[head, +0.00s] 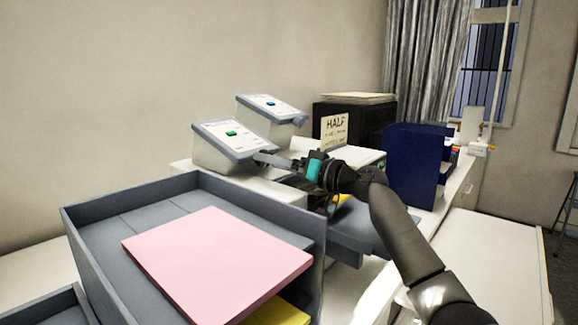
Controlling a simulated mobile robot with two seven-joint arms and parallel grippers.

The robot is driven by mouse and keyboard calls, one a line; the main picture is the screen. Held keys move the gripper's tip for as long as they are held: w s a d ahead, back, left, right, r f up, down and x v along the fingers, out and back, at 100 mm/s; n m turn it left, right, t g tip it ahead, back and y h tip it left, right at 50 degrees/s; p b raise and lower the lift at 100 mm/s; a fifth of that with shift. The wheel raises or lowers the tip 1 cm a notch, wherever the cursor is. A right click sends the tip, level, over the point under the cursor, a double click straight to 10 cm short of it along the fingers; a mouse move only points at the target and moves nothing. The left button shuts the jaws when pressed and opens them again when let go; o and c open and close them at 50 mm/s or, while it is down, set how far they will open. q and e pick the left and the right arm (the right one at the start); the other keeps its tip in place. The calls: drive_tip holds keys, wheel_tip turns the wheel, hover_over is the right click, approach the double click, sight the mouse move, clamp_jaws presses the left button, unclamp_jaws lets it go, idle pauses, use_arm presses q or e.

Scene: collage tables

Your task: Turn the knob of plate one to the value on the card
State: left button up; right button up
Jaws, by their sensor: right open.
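A sloped grey-and-white plate with a green knob (231,133) stands on the white surface left of centre. A similar plate with a blue knob (271,103) stands behind it. The print on both is too small to read, so I cannot tell which is plate one. A cream card (335,131) reading "HALF" stands upright to their right; its smaller lines are illegible. My right gripper (268,160) is open, its fingers pointing left by the lower right corner of the green-knob plate, below its knob. I cannot tell if it touches the plate. My left gripper is out of view.
A grey tray (80,238) with a pink sheet (218,262) and yellow paper fills the front left. A dark blue box (414,165) stands right of the card, near a black box (372,125). A white surface (492,265) at right is clear.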

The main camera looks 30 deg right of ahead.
drive_tip(key=b+v, duration=0.3)
drive_tip(key=v, duration=1.2)
drive_tip(key=shift+f, duration=0.1)
